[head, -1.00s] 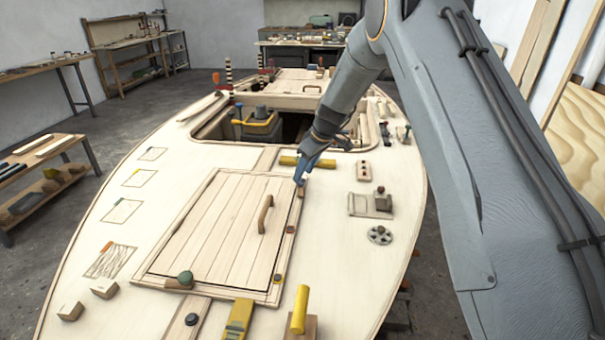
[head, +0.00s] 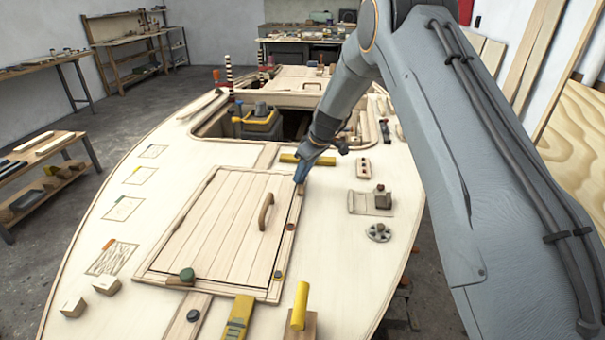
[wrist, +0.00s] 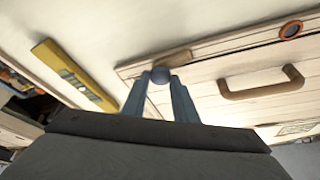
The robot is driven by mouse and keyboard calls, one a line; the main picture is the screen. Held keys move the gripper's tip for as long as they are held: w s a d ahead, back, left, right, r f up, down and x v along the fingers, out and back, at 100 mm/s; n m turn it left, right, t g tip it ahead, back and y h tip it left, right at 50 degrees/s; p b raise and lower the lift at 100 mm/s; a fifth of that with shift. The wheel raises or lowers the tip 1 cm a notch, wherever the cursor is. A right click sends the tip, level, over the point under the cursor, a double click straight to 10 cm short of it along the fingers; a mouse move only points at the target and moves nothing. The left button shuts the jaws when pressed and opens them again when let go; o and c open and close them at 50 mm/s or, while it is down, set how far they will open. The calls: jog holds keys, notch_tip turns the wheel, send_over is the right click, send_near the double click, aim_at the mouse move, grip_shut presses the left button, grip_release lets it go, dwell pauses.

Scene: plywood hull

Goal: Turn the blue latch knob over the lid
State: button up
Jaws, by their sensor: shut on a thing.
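The lid (head: 225,225) is a planked wooden panel with a wooden handle (head: 265,213), lying closed on the pale deck. My gripper (head: 299,182) is at the lid's far right corner, with its blue fingers pointing down. In the wrist view my gripper (wrist: 160,82) has its fingers closed around the round blue latch knob (wrist: 160,74). The wooden latch bar (wrist: 176,58) reaches from the knob to the right, near the lid's edge. I cannot tell how far it overlaps the lid. In the head view the fingers mostly hide the knob.
A second latch with a green knob (head: 187,274) sits at the lid's near left. A yellow bar (head: 306,161) lies just beyond my gripper. An open hatch (head: 292,125) is farther back. A yellow upright handle (head: 300,305) stands at the near edge.

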jog(key=shift+m, duration=0.3)
jog(key=m, duration=0.2)
jog(key=m+t+h, duration=0.1)
jog(key=m, duration=0.1)
jog(key=shift+s+a+h+p, duration=0.15)
jog(key=shift+a+h+p, duration=0.05)
jog(key=shift+h+p, duration=0.1)
jog(key=m, duration=0.2)
jog(key=m+h, duration=0.1)
jog(key=m, duration=0.1)
jog(key=shift+a+f+h, duration=0.1)
jog(key=shift+h, duration=0.2)
jog(key=m+b, duration=0.2)
jog(key=shift+a+m+t+h, duration=0.1)
jog(key=shift+m+t+h, duration=0.2)
jog(key=shift+h, duration=0.1)
jog(key=m+h+b, duration=0.1)
jog(key=m+b, duration=0.2)
jog(key=b, duration=0.2)
jog(key=shift+a+f, duration=0.15)
jog(key=m+g+h+b, duration=0.1)
jog(key=m+b, duration=0.1)
jog(key=m+h+b, duration=0.1)
jog(key=m+b, duration=0.1)
jog(key=m, duration=0.1)
jog(key=shift+a+m+g+b, duration=0.1)
jog(key=shift+m+g+b, duration=0.2)
jog(key=shift+g+b, duration=0.1)
jog(key=shift+r, duration=0.2)
